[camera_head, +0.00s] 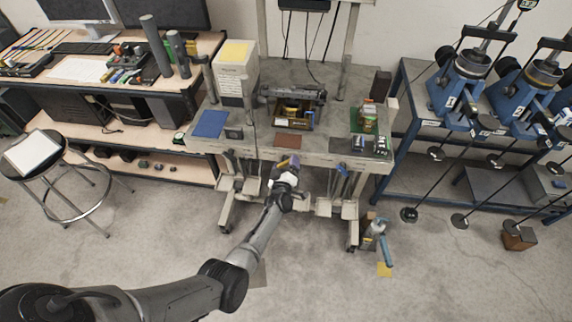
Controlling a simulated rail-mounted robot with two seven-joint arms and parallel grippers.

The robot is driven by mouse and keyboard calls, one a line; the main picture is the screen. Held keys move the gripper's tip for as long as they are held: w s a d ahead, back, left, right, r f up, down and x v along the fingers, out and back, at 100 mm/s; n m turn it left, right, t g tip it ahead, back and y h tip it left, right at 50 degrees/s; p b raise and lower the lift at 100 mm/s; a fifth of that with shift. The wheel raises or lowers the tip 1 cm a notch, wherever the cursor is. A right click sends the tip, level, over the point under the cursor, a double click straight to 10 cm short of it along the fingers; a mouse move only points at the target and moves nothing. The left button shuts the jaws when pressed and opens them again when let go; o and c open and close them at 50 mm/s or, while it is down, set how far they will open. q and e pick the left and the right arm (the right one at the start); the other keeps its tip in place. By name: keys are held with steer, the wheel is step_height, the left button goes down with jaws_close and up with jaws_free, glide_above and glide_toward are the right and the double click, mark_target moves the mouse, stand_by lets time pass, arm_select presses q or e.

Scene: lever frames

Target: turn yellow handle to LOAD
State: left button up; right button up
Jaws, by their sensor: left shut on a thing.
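My left arm reaches up from the lower left to the front edge of the middle workbench (330,155). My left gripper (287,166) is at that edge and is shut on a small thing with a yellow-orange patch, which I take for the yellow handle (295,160). A purple patch shows beside it. The fingers hide most of the handle, and it is too small to tell its angle. I cannot read any LOAD marking. My right gripper is not in view.
A blue mat (210,124), a brown pad (291,141) and a dark device (293,115) lie on the workbench. A stool (52,170) stands left. A blue rack (425,150) with long levers stands right. Open floor lies in front.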

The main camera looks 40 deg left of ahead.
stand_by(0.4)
arm_select(q)
steer(key=o, duration=0.8)
steer(key=shift+s+d, duration=0.15)
steer(key=shift+s, duration=0.05)
steer(key=shift+p+v, duration=1.15)
steer(key=shift+v, duration=5.55)
